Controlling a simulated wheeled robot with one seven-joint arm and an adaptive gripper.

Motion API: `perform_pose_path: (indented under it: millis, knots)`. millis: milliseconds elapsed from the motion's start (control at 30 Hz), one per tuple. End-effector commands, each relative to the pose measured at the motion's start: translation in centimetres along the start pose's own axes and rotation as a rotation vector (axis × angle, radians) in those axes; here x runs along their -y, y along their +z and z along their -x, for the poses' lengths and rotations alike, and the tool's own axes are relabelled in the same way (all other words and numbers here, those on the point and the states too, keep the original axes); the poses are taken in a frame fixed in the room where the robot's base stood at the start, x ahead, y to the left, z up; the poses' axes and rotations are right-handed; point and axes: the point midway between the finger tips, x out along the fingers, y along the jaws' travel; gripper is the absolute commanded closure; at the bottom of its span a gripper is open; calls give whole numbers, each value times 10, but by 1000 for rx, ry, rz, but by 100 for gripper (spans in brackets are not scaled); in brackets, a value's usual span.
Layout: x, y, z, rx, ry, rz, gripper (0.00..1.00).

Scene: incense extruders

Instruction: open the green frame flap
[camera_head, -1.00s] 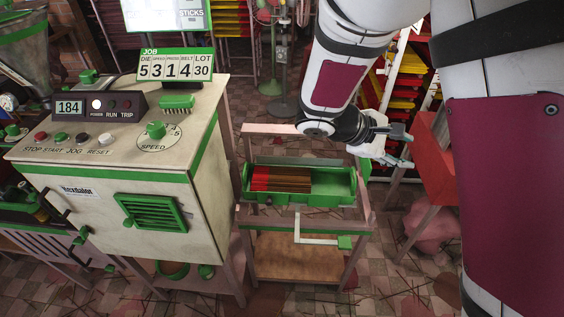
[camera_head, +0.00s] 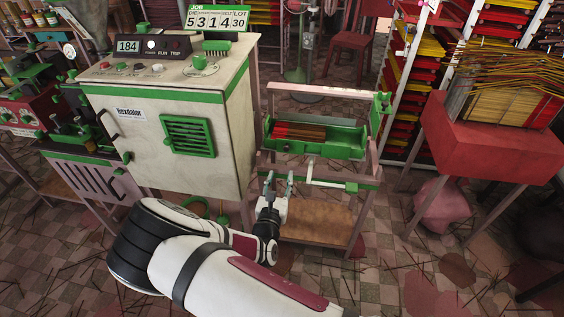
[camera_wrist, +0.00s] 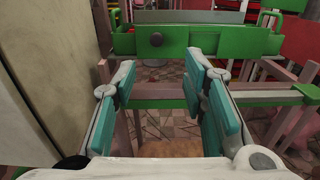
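A green tray-like frame (camera_head: 348,142) holding red and brown sticks (camera_head: 300,132) rests on a wooden stand beside the cabinet. I cannot tell for sure which green panel is the flap; a small green plate (camera_head: 381,104) also stands at the stand's right end. My gripper (camera_head: 278,179) is low in front of the stand, pointing at it. In the wrist view my gripper (camera_wrist: 165,75) is open and empty, its teal pads apart, below the green wall and touching nothing that I can see.
A pale L-shaped bar (camera_head: 325,183) with a green end juts from the stand's front. The cabinet (camera_head: 150,150) stands close on the left. A red table (camera_head: 490,140) is at the right. The floor in front is open, strewn with sticks.

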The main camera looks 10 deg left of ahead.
Motion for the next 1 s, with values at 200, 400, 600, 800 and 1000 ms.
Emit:
perform_pose_path:
  millis: [200, 400, 600, 800, 1000]
  knots:
    - [-3, -4, -14, 2, 16, 10, 61]
    - [-3, -4, -50, 1, 14, 10, 61]
    - [-3, -4, -89, 1, 14, 8, 61]
    - [-4, -4, -120, 1, 14, 10, 61]
    - [-4, -4, -135, -1, 14, 9, 61]
